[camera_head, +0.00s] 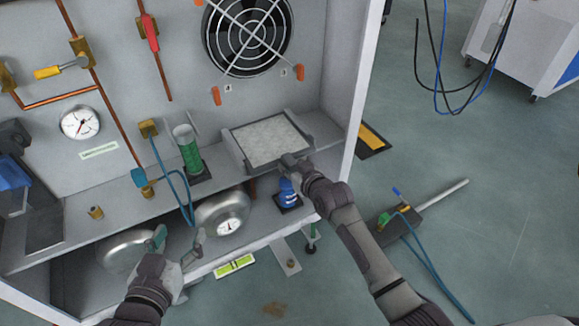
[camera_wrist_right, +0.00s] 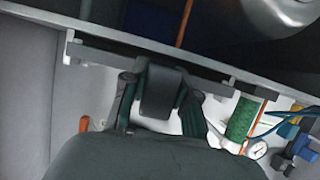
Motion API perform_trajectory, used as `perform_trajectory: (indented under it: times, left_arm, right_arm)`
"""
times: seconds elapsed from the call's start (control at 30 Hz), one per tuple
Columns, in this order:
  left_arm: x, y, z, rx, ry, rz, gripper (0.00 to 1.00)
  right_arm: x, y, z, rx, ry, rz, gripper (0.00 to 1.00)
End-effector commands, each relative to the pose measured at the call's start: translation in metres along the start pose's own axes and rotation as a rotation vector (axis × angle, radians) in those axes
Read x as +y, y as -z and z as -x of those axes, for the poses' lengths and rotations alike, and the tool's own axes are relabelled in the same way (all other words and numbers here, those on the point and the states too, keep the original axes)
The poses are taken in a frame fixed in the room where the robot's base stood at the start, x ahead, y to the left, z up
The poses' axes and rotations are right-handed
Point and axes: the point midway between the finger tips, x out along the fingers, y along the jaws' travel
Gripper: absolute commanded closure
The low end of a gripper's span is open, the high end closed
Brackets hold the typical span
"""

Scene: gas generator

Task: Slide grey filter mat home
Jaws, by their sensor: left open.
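The pale grey filter mat (camera_head: 268,140) lies flat in a grey tray-like frame (camera_head: 238,162) on the right of the shelf, below the fan. My right gripper (camera_head: 291,162) is at the frame's front right part. In the right wrist view, its two fingers (camera_wrist_right: 158,90) stand apart on either side of a dark block by the frame's edge (camera_wrist_right: 110,58). Whether they press on it cannot be told. The mat's surface is not visible there. My left gripper (camera_head: 177,243) is open and empty, in front of the lower shelf, away from the mat.
A green cylinder (camera_head: 189,152) stands left of the frame, and a blue bottle (camera_head: 288,192) stands below it. A blue hose (camera_head: 172,178) hangs over the shelf's front. Round metal tanks (camera_head: 222,210) sit on the lower shelf. The cabinet's side wall (camera_head: 355,90) bounds the right.

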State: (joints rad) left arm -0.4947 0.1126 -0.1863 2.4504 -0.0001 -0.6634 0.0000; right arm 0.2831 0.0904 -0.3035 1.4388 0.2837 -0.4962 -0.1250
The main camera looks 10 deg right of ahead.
Motion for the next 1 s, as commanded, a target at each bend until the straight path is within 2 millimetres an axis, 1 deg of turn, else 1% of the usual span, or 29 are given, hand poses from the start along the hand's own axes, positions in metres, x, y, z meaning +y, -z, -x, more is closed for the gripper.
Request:
perform_trajectory:
  times: [0.03, 0.17, 0.47, 0.57, 0.67, 0.73, 1.0]
  left_arm:
    - [0.0, -0.001, 0.0, 0.001, 0.0, 0.0, 0.31]
    - [0.0, -0.001, 0.0, 0.001, 0.0, 0.0, 0.31]
    - [0.0, 0.0, 0.0, 0.002, 0.0, 0.0, 0.31]
    - [0.0, 0.0, 0.0, 0.002, -0.001, 0.0, 0.31]
    - [0.0, 0.0, 0.0, 0.002, -0.001, 0.0, 0.31]
    - [0.0, 0.0, 0.0, 0.002, -0.001, 0.0, 0.31]
    - [0.0, 0.0, 0.0, 0.002, 0.0, 0.0, 0.31]
  right_arm:
    - [0.0, -0.013, -0.001, -0.027, 0.001, 0.0, 0.65]
    - [0.0, -0.011, -0.001, -0.022, 0.001, -0.001, 0.43]
    - [0.0, -0.009, 0.0, -0.019, 0.0, -0.001, 0.42]
    - [0.0, -0.008, 0.004, -0.018, 0.0, -0.001, 0.42]
    - [0.0, -0.007, 0.017, -0.015, 0.0, -0.001, 0.42]
    - [0.0, -0.007, 0.029, -0.016, 0.0, 0.0, 0.42]
    - [0.0, -0.007, 0.087, -0.017, 0.0, 0.001, 0.42]
